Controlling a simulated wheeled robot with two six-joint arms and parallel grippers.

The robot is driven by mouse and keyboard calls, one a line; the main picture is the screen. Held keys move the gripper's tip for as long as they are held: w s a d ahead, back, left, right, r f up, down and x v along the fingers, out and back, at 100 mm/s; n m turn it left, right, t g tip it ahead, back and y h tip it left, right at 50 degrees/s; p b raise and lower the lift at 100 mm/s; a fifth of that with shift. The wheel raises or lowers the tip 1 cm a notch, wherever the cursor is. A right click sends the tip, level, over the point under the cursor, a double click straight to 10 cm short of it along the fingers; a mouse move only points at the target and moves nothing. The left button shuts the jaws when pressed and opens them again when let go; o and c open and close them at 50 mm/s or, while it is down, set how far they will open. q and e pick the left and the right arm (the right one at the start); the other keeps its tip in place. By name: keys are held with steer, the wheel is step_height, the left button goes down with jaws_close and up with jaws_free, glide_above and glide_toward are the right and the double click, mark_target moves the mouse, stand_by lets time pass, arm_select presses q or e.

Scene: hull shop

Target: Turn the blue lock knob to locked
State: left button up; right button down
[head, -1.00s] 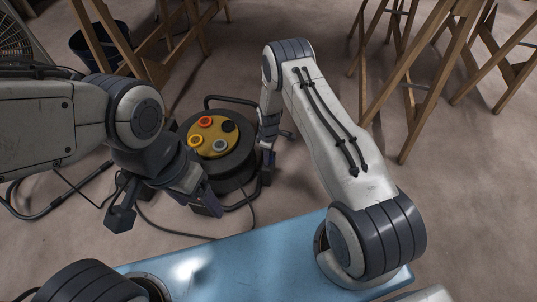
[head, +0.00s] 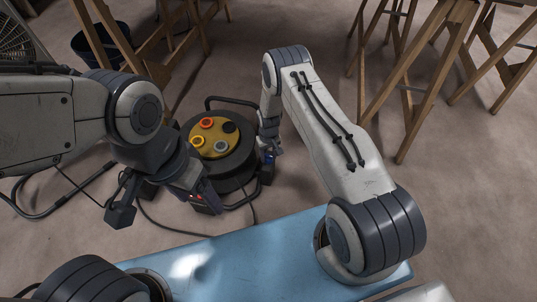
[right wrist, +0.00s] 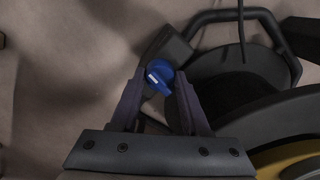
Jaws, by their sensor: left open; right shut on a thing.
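The blue lock knob (right wrist: 161,79) shows between the fingertips of my right gripper (right wrist: 158,85) in the right wrist view, with a small white mark on its upper face. The fingers are shut on it. In the head view the right gripper (head: 269,150) reaches down at the right side of the cable reel (head: 235,167), and a bit of blue shows by its fingers. Which way the knob's mark points relative to locked cannot be told. My left gripper (head: 207,196) is open, in front of the reel's lower left; its fingers are partly hidden.
The reel has a yellow top with coloured sockets and a black tube frame (head: 232,101). Small red lights show beside my left gripper. Cables lie on the floor. Wooden trestles (head: 420,60) stand behind, with a dark bucket (head: 92,48) at the back left.

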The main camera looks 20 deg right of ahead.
mark_target(269, 155)
steer(key=m, duration=0.6)
steer(key=shift+m+p, duration=0.3)
steer(key=shift+p, duration=0.05)
stand_by(0.3)
steer(key=shift+c, duration=1.9)
jaws_free()
steer(key=shift+r, duration=0.1)
step_height(269, 155, up, 10)
steer(key=p, duration=0.4)
steer(key=shift+f, duration=0.25)
steer(key=shift+r+p, duration=0.35)
steer(key=shift+r, duration=0.05)
